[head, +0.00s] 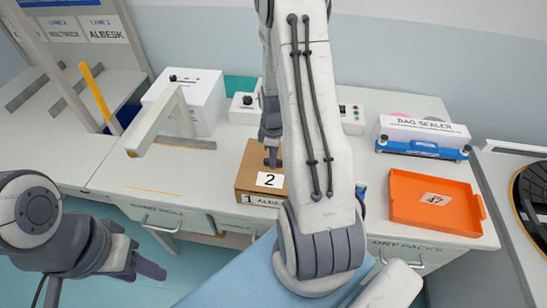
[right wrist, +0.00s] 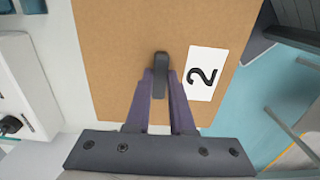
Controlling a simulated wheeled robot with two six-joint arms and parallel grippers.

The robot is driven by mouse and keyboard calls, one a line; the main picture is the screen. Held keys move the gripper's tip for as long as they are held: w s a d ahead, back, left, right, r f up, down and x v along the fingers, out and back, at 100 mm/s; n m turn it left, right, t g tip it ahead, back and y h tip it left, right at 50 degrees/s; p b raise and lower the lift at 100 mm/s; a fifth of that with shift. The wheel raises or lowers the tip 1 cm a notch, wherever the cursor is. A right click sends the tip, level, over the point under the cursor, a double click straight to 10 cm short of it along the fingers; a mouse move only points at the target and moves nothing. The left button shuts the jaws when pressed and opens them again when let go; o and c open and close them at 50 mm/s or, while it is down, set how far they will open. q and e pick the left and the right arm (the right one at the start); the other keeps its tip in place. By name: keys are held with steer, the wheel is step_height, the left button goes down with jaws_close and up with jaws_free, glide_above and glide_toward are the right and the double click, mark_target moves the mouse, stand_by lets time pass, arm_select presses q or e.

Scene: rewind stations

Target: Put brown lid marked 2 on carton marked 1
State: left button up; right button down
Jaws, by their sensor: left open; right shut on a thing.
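The brown lid marked 2 (head: 252,177) is over the carton marked 1 (head: 262,199) on the bench. The carton's front strip, with 1 and ALBESK, shows just below the lid's edge. No clear gap shows between them, but I cannot tell whether the lid is fully seated. In the right wrist view the lid (right wrist: 120,40) fills the middle, with its dark handle (right wrist: 161,70) between the fingers. My right gripper (head: 271,158) is shut on that handle from above; my arm hides part of the view. My left gripper (head: 148,271) is open and empty, in front of the bench, low at left.
A white machine (head: 195,100) and a grey-white frame (head: 165,120) stand left of the carton. An orange tray (head: 408,210) and the bag sealer (head: 420,135) are at right. The bench top (head: 150,175) is clear left of the carton.

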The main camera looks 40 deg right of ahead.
steer(key=shift+f+b, duration=0.35)
steer(key=shift+f, duration=0.25)
steer(key=c, duration=0.7)
jaws_free()
steer(key=shift+r, duration=0.1)
step_height(320, 180, up, 10)
steer(key=b, duration=0.1)
steer(key=shift+r, duration=0.15)
steer(key=shift+a, duration=0.1)
